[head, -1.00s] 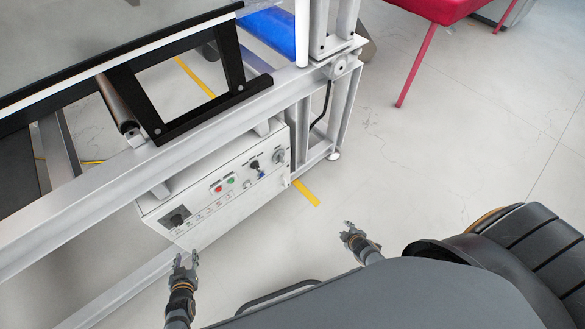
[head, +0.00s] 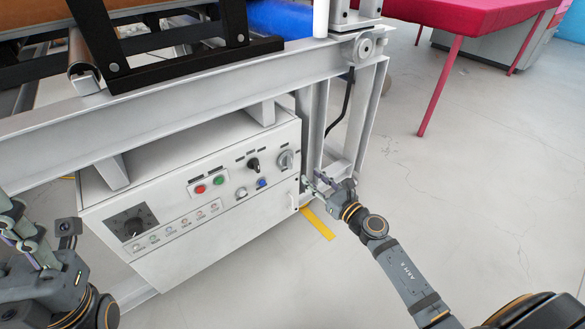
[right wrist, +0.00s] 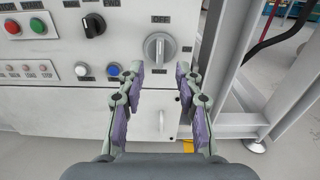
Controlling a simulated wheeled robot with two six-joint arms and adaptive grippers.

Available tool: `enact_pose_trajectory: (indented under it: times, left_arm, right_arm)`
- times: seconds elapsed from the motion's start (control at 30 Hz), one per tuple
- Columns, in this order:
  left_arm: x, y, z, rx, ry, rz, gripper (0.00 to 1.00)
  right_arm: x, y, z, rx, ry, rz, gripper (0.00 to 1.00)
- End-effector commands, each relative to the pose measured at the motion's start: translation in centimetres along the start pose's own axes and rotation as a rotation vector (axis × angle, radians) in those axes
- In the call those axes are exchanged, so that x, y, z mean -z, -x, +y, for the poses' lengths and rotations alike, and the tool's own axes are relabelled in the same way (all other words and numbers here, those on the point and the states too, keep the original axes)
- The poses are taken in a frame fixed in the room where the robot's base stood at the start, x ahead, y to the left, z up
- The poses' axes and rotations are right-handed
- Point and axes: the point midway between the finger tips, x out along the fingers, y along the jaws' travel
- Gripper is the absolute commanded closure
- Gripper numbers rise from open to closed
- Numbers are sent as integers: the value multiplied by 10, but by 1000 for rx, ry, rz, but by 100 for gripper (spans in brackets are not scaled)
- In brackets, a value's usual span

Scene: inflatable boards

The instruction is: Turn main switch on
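The white control box (head: 170,242) hangs under the grey machine frame. A grey rotary switch (head: 286,160) sits at the upper right of its panel, and it also shows in the right wrist view (right wrist: 159,48) with an "OFF" label above it and its handle upright. My right gripper (head: 312,183) is just right of the box. In the right wrist view its fingers (right wrist: 160,76) are apart and empty, below and either side of the switch, not touching its handle. My left gripper (head: 25,235) is at the left edge, left of the box; its fingertips are partly cut off.
Frame legs (head: 317,125) stand right of the box.

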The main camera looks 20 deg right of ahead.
Motion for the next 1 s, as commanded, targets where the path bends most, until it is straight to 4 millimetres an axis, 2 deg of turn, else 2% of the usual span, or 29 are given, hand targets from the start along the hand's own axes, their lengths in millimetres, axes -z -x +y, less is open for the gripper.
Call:
enact_pose_trajectory:
  times: [0.17, 0.3, 0.5, 0.63, 0.87, 0.9, 1.0]
  left_arm:
    - [0, -5, -1, 0, 3, -2, 60]
    - [-1, -2, 0, 0, 2, -3, 60]
    - [-1, 4, 0, 0, -1, -4, 60]
    - [-1, 4, 0, 1, -3, -3, 60]
    - [-1, 4, 0, 1, -4, -3, 60]
    - [-1, 4, 0, 1, -3, -3, 60]
    - [-2, 4, 0, 1, -3, -3, 60]
  right_arm:
    - [-3, -30, 0, 3, -8, -4, 65]
    - [0, -61, -1, 3, -8, -3, 65]
    - [1, -93, 0, 2, -7, -1, 65]
    - [0, -101, 0, 2, -7, 0, 65]
    - [0, -102, 0, 2, -7, 1, 65]
    - [0, -102, 0, 2, -7, 1, 66]
    - [0, -102, 0, 2, -7, 1, 80]
